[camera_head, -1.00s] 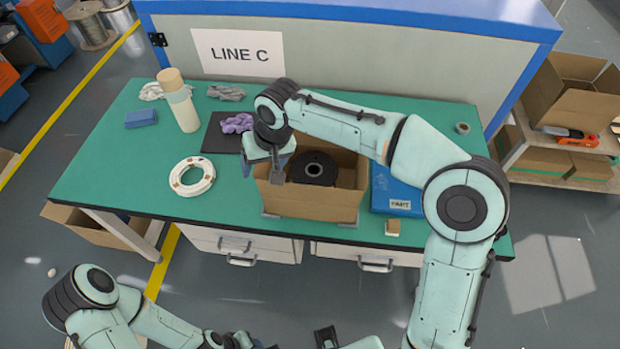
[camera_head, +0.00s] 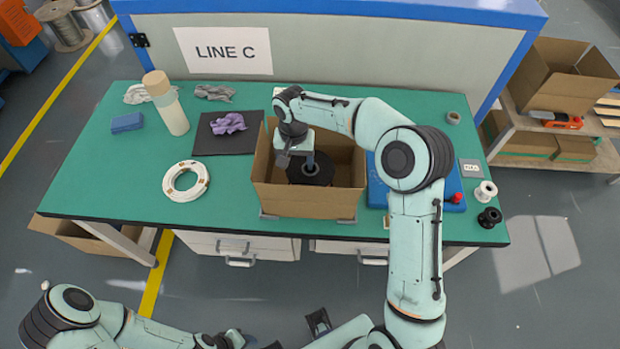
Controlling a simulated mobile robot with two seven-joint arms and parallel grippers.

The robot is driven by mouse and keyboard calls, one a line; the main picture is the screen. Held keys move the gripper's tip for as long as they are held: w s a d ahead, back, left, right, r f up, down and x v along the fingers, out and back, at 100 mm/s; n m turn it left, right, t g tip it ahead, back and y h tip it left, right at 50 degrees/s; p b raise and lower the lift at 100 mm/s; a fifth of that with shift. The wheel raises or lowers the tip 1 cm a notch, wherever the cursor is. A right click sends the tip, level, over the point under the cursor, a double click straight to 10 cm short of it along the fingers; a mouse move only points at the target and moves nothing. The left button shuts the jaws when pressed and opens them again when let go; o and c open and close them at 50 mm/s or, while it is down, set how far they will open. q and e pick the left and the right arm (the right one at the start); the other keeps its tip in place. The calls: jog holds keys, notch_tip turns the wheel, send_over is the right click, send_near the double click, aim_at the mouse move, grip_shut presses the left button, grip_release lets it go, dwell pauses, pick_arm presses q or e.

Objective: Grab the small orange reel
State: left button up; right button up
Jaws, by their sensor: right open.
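I cannot make out a small orange reel. A dark reel (camera_head: 322,175) lies inside the open cardboard box (camera_head: 305,204) on the green table. A white reel (camera_head: 484,191) and a small black reel (camera_head: 489,217) stand at the table's right end. My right gripper (camera_head: 297,161) is open, pointing down over the left part of the box, close to the dark reel; I cannot tell if they touch. My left gripper (camera_head: 232,339) is low at the bottom edge, away from the table, its fingers unclear.
A white cable ring (camera_head: 171,180) lies left of the box. A black mat (camera_head: 212,142) with a purple cloth (camera_head: 229,123) is behind it. A blue case (camera_head: 376,190) with a red knob is right of the box. The table's left front is clear.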

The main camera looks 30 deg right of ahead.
aim_at(295, 167)
jog(key=f, duration=0.5)
jog(key=shift+w+a, duration=0.1)
jog(key=shift+w, duration=0.1)
jog(key=c, duration=1)
